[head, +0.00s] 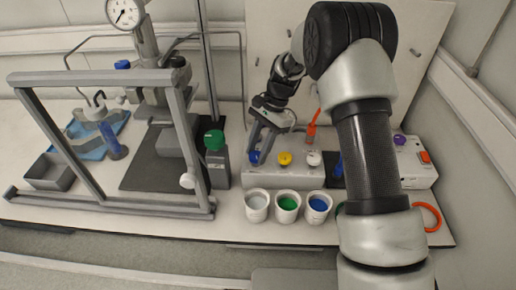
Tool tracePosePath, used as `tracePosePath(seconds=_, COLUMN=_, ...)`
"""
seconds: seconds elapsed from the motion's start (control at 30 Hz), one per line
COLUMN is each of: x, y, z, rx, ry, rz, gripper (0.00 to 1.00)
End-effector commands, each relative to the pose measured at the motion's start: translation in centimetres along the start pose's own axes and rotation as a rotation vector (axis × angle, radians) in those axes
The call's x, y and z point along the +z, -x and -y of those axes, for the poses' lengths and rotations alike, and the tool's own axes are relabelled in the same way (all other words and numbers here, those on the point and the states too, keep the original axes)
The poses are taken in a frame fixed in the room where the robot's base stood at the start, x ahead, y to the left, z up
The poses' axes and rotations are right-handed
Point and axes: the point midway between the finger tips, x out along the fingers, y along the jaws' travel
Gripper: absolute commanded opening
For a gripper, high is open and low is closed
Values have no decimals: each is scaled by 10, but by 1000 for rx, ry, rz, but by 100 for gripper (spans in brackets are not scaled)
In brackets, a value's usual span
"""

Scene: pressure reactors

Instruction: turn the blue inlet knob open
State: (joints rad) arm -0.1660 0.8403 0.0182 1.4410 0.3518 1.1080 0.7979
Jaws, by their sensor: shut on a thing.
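The blue inlet knob (254,158) is at the left end of a row of knobs on a low grey-white panel. My gripper (259,152) reaches down to it from behind, with its fingers on either side. The gripper is shut on the knob. The fingers partly cover the knob, so its turn angle cannot be told. A yellow knob (285,158) and a white knob (314,158) are to its right on the same panel.
A metal frame (92,80) and a reactor with a gauge (123,13) stand at left. A green knob (214,140) is close to the gripper's left.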

Motion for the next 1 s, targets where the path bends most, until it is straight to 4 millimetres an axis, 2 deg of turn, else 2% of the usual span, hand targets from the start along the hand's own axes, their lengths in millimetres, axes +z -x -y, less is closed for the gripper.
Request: tracePosePath(seconds=1.0, x=3, y=0, z=8, rx=366, ry=886, rz=-3, gripper=12)
